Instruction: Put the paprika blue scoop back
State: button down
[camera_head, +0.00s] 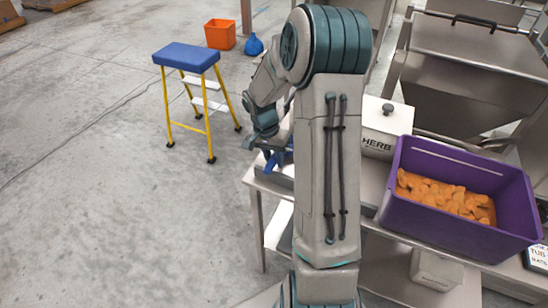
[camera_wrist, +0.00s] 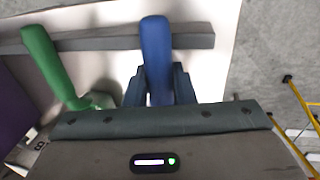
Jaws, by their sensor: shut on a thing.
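The blue scoop (camera_wrist: 157,45) shows in the wrist view as a thick blue handle standing between my fingers. My gripper (camera_wrist: 160,84) is shut on that handle. The handle's upper end overlaps a grey bar (camera_wrist: 105,41) over a white surface; I cannot tell whether it touches the bar. The scoop's bowl is hidden by my gripper. In the head view a little of the blue scoop (camera_head: 271,165) shows below my gripper at the left end of the steel table, mostly covered by my arm. No paprika label is readable.
A green scoop (camera_wrist: 43,60) is left of the blue one, close by. A white HERB bin (camera_head: 391,124) and a purple tub (camera_head: 398,203) of orange pieces stand right of my arm. A blue-topped step stool (camera_head: 186,56) stands left on open floor.

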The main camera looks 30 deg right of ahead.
jog(key=shift+f, duration=0.15)
jog(key=c, duration=1.2)
grip_release()
jog(key=shift+r, duration=0.2)
notch_tip(320, 180, up, 12)
jog(key=w+a, duration=0.2)
jog(key=s+a+r+n+t, duration=0.1)
jog(key=s+a+n, duration=0.2)
jog(key=s, duration=0.4)
jog(key=s+a+r+n+t+y, duration=0.1)
jog(key=s+a+r+n+t, duration=0.1)
jog(key=s+a, duration=0.3)
jog(key=s+a+r+n+t, duration=0.1)
jog(key=s+a+n, duration=0.3)
jog(key=s, duration=0.4)
jog(key=shift+s+r+n, duration=0.25)
jog(key=shift+s+n, duration=0.15)
jog(key=shift+n, duration=0.2)
